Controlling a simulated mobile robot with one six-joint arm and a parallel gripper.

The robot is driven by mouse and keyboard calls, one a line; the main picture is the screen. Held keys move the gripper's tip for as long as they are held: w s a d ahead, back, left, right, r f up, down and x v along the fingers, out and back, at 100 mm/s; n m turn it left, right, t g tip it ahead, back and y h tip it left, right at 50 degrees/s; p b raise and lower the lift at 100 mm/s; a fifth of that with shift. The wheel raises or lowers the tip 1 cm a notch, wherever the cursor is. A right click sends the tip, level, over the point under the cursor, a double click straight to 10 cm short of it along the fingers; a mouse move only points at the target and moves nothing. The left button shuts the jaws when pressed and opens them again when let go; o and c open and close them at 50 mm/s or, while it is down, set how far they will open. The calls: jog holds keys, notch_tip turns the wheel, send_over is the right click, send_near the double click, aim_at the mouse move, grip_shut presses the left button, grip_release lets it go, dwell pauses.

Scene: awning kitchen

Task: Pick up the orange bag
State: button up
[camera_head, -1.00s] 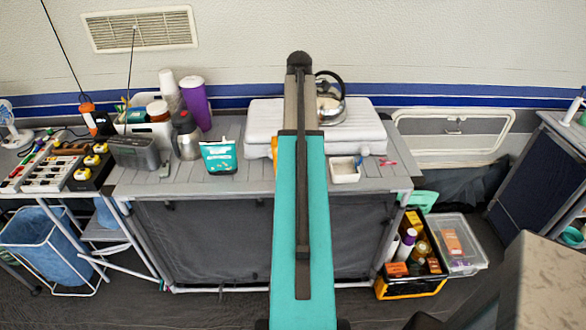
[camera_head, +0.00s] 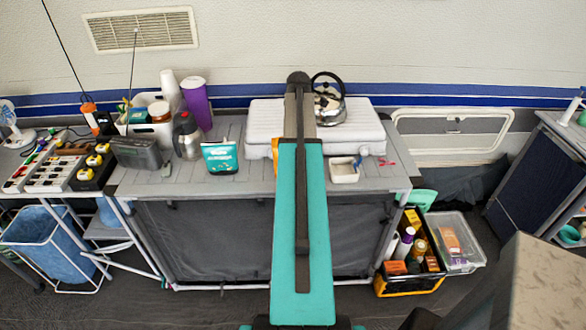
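A small orange edge (camera_head: 275,150) shows just left of my teal arm, in front of the white case on the counter. It may be the orange bag, but my arm hides most of it and I cannot tell its full shape. My arm runs up the middle of the picture, ending in a dark rounded joint in front of the white case. I do not see my gripper or its fingers.
The grey counter (camera_head: 240,187) holds a teal pouch (camera_head: 220,157), a steel flask (camera_head: 186,138), a purple cup (camera_head: 196,103), a radio (camera_head: 136,153), a white case (camera_head: 265,120), a kettle (camera_head: 330,106) and a white dish (camera_head: 344,170). A filled crate (camera_head: 408,286) stands on the floor at right.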

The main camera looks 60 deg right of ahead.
dwell(0.3)
jog(key=c, duration=1)
jog(key=shift+c, duration=0.3)
jog(key=shift+r, duration=0.15)
jog(key=shift+c, duration=0.4)
